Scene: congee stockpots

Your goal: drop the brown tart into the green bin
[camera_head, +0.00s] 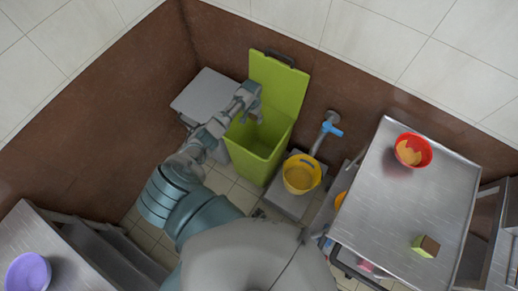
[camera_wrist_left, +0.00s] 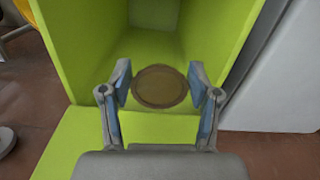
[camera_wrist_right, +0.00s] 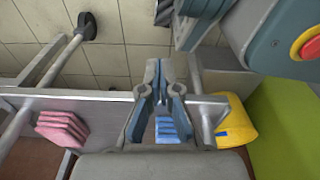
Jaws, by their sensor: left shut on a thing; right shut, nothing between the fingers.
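The brown tart (camera_wrist_left: 160,87) is a flat round disc between the fingertips of my left gripper (camera_wrist_left: 159,80), which is shut on it. In the left wrist view the open green bin (camera_wrist_left: 75,45) lies behind and below the tart. In the head view my left gripper (camera_head: 253,112) is over the mouth of the green bin (camera_head: 262,150), whose lid stands up against the wall. The tart cannot be made out in the head view. My right gripper (camera_wrist_right: 160,78) is shut and empty in the right wrist view, away from the bin.
A yellow bucket (camera_head: 301,175) stands right of the bin, under a blue-handled tap (camera_head: 332,129). A grey box (camera_head: 205,93) stands at its left. A steel table (camera_head: 400,220) on the right bears a red bowl (camera_head: 413,150). A purple bowl (camera_head: 28,272) is at lower left.

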